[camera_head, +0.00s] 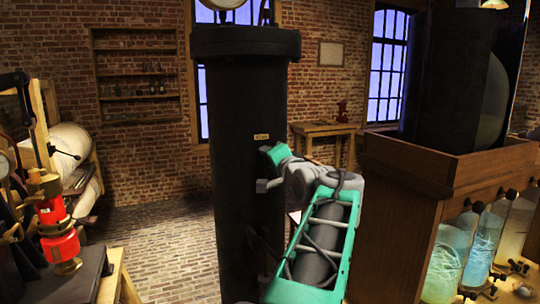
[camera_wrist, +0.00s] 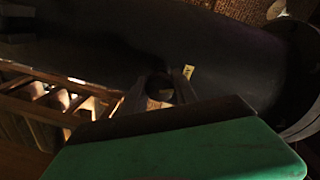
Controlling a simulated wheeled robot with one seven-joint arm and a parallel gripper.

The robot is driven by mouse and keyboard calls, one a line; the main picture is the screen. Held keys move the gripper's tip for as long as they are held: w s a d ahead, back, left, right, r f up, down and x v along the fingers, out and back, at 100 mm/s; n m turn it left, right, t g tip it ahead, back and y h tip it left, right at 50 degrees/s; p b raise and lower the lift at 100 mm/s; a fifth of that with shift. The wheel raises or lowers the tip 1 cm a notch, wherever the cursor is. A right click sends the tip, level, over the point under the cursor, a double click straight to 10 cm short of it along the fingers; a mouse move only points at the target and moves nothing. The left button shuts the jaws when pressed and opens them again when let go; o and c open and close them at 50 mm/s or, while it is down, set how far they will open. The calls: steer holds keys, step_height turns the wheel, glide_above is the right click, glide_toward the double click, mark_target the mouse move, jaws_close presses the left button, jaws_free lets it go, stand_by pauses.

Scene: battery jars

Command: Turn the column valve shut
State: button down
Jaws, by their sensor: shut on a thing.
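The tall black column (camera_head: 235,120) stands upright in the middle of the head view, with a small yellow label (camera_head: 261,136) on its front. In the wrist view the column (camera_wrist: 90,50) lies across the frame as a dark curved body, and the label (camera_wrist: 187,71) shows there too. My gripper (camera_head: 262,186) is at the column's right front side, a little below the label. In the wrist view its fingers are on both sides of a dark rounded part, the column valve (camera_wrist: 160,87), and are shut on it. The valve's exact angle is too dark to tell.
A wooden cabinet (camera_head: 405,175) with glass jars (camera_head: 448,262) stands close on the right. A small wooden table (camera_head: 325,128) is behind the column. A red device (camera_head: 58,225) stands on a bench at left. Brick floor (camera_head: 150,250) is clear left of the column.

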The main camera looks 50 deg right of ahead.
steer(key=shift+m+p, duration=0.85)
steer(key=shift+m, duration=0.95)
steer(key=c, duration=1)
jaws_free()
steer(key=shift+o, duration=0.2)
steer(key=b+v, duration=0.2)
steer(key=v, duration=0.5)
steer(key=shift+s, duration=0.4)
